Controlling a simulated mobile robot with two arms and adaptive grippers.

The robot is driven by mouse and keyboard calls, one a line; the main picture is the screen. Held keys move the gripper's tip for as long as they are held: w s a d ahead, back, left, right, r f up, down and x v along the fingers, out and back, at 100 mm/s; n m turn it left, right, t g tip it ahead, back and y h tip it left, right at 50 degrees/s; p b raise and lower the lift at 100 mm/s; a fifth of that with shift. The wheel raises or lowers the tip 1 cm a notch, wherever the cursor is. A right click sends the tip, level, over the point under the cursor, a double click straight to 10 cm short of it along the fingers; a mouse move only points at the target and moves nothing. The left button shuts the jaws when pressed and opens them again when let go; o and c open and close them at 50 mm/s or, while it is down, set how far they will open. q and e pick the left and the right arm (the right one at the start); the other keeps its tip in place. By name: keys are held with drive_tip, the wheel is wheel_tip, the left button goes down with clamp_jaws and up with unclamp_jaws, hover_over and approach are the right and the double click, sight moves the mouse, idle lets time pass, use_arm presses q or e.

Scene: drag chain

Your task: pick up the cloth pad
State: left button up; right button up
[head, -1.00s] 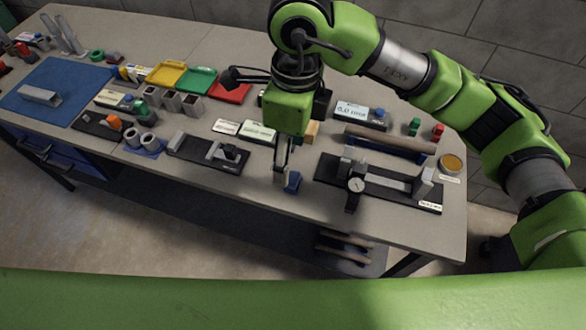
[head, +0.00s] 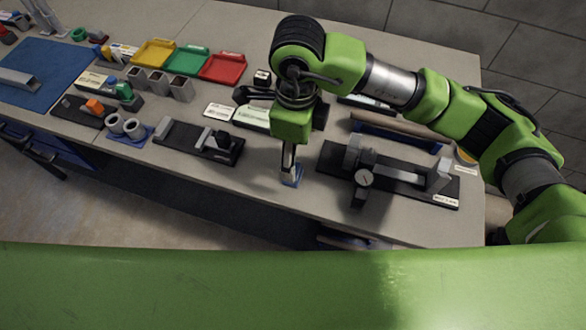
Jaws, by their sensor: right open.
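A small blue piece, which looks like the cloth pad (head: 297,177), lies near the front edge of the workbench (head: 262,180). My right gripper (head: 289,172) points down from above, with its fingertips right at the blue piece and covering part of it. The gripper is open. Whether the fingertips touch the pad or stand just above it I cannot tell. My left gripper is not in view.
A black fixture with a dial gauge (head: 365,179) stands close on the right. A black fixture with grey blocks (head: 187,139) stands on the left. Yellow (head: 153,52), green (head: 187,61) and red (head: 222,68) trays lie behind. A blue mat (head: 50,62) is far left.

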sight(299, 170)
drive_tip(key=shift+w+f, duration=0.1)
drive_tip(key=shift+f, duration=0.85)
drive_tip(key=shift+a+f+p, duration=0.15)
drive_tip(key=shift+f+p, duration=0.45)
drive_tip(key=f, duration=0.1)
drive_tip(key=f+p, duration=0.1)
drive_tip(key=f, duration=0.1)
drive_tip(key=shift+a+f+p, duration=0.2)
drive_tip(key=shift+f+p, duration=0.05)
drive_tip(key=shift+p, duration=0.05)
drive_tip(key=shift+w+f, duration=0.1)
drive_tip(key=shift+f, duration=0.35)
drive_tip(key=c, duration=1.2)
